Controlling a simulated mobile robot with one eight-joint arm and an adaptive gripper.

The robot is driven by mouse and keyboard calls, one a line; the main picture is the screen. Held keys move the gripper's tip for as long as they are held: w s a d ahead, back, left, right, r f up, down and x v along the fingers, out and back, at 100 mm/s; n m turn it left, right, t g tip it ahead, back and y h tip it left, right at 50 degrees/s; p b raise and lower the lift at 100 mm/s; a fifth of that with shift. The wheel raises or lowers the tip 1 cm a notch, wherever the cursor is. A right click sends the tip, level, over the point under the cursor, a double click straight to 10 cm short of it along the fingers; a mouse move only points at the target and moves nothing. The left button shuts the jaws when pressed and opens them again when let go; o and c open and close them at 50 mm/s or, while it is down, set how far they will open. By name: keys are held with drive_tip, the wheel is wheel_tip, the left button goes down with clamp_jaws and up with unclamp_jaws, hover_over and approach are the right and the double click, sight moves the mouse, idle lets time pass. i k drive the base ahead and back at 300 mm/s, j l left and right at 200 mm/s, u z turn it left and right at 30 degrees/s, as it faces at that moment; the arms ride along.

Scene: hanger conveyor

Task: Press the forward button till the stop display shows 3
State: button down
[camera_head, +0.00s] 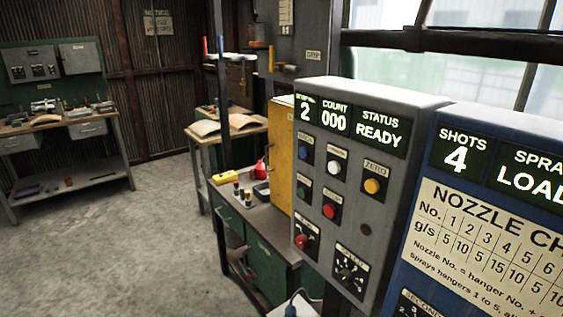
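A grey control panel (390,130) stands right of centre. Its top row has a display reading 2 (305,111) with a small blurred label, a count display (334,120) reading 000, and a status display (380,130) reading READY. Most labels are too small to read, so I cannot tell which button is forward. A red knob (302,242) and a rotary dial (349,271) sit lowest. My gripper is not in view.
A blue panel (420,240) at the right edge shows SHOTS 4 and a nozzle chart (490,245). A yellow cabinet (281,150) and a green workbench (255,218) stand left of the grey panel. Open concrete floor (130,250) lies at left, before a far bench (60,125).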

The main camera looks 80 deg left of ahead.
sight(333, 167)
drive_tip(key=u, duration=2.5)
